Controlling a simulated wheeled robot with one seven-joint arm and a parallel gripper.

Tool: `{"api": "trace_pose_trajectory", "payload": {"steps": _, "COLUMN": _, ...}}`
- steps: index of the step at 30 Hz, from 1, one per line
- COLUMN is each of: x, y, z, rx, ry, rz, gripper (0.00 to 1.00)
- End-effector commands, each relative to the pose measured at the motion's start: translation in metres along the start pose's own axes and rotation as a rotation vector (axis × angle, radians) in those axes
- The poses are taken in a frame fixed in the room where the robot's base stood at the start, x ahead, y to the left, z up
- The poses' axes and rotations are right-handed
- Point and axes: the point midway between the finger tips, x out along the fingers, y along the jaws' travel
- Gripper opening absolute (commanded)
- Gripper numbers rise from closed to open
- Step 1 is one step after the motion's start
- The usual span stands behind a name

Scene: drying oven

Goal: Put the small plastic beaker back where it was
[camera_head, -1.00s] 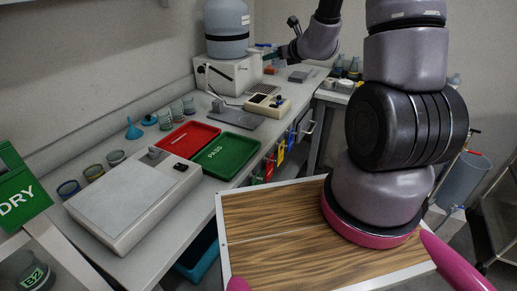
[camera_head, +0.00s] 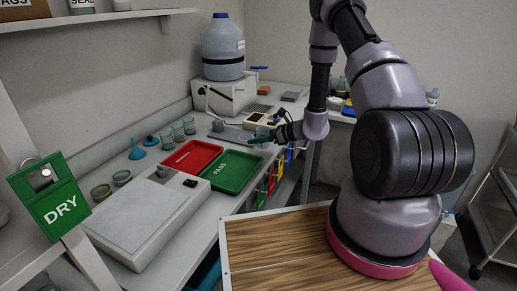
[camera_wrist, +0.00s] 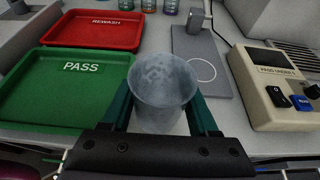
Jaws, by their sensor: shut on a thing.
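In the wrist view, my gripper (camera_wrist: 162,108) is shut on the small plastic beaker (camera_wrist: 163,82), a cloudy translucent cup held upright with its open rim up. The green fingers clasp it from both sides. It is in front of the grey plate with a white ring (camera_wrist: 205,72), to the right of the green PASS tray (camera_wrist: 60,125). In the head view, my gripper (camera_head: 262,136) is over the bench beside the far end of the green tray (camera_head: 236,184). The beaker is too small there to make out clearly, and the wrist view does not show its clearance above the bench.
A red REWASH tray (camera_wrist: 92,45) lies behind the green one. A beige device with buttons (camera_wrist: 283,95) stands at the right. Several small beakers (camera_head: 178,131) and a blue funnel (camera_head: 137,150) stand along the wall. A flat balance-like box (camera_head: 140,220) is nearer.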

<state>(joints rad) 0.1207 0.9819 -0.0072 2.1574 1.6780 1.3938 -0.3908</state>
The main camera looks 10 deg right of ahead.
Motion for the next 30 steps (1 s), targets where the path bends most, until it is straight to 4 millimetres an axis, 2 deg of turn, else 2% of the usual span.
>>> {"api": "trace_pose_trajectory", "payload": {"steps": 8, "x": 0.014, "y": 0.0, "z": -0.035, "rx": 0.002, "ry": 0.001, "rz": 0.0, "gripper": 0.0}}
{"api": "trace_pose_trajectory", "payload": {"steps": 20, "x": 0.017, "y": 0.0, "z": -0.04, "rx": 0.0, "ry": 0.001, "rz": -0.001, "gripper": 0.0}}
{"api": "trace_pose_trajectory", "payload": {"steps": 21, "x": 0.017, "y": 0.0, "z": -0.041, "rx": 0.0, "ry": 0.001, "rz": -0.001, "gripper": 0.64}}
{"api": "trace_pose_trajectory", "payload": {"steps": 23, "x": 0.017, "y": 0.0, "z": -0.041, "rx": 0.0, "ry": 0.001, "rz": -0.001, "gripper": 0.87}}
{"api": "trace_pose_trajectory", "payload": {"steps": 24, "x": 0.017, "y": 0.0, "z": -0.041, "rx": 0.0, "ry": 0.001, "rz": -0.001, "gripper": 0.9}}
{"api": "trace_pose_trajectory", "payload": {"steps": 30, "x": 0.017, "y": 0.0, "z": -0.04, "rx": 0.0, "ry": 0.001, "rz": -0.001, "gripper": 0.9}}
